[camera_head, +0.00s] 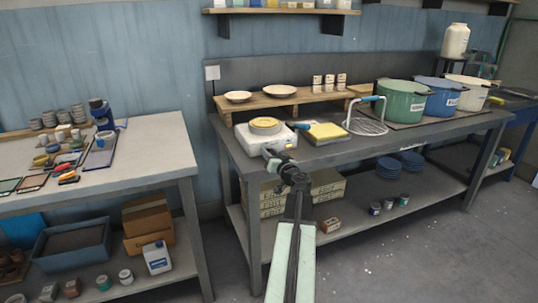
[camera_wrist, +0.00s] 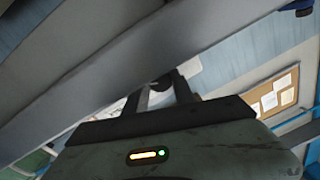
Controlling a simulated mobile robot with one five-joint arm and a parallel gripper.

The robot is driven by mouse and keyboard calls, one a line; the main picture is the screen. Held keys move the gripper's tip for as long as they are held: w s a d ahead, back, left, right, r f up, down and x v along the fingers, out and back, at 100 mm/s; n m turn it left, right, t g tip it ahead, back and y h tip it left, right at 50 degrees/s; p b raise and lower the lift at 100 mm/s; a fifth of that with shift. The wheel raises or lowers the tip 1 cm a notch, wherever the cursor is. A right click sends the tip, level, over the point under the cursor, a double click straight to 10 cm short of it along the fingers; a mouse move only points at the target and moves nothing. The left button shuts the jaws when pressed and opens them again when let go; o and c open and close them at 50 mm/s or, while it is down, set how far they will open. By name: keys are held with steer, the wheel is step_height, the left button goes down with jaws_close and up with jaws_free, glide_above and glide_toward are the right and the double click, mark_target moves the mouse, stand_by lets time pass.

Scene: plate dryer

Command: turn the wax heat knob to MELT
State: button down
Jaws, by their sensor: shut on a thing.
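The wax heater is a white box (camera_head: 245,137) with a yellow round pan (camera_head: 265,125) on top, at the left end of the dark workbench (camera_head: 340,155). My gripper (camera_head: 277,156) reaches the front of this box. In the wrist view, my gripper (camera_wrist: 161,88) has its two dark fingers on either side of a small dark round knob (camera_wrist: 161,82), and it is shut on this knob. The knob is mostly hidden by the fingers and arm in the head view. I cannot read its markings or its setting.
A yellow sponge-like block (camera_head: 328,130) and a wire rack (camera_head: 367,124) stand right of the heater. Green (camera_head: 402,102), blue (camera_head: 437,100) and cream pots stand farther right. A wooden riser (camera_head: 262,101) with plates is behind. A left table (camera_head: 150,150) holds tools.

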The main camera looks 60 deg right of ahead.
steer(key=shift+m, duration=0.5)
steer(key=c, duration=1.1)
jaws_free()
steer(key=shift+o, duration=0.2)
steer(key=v, duration=0.8)
steer(key=shift+w, duration=0.1)
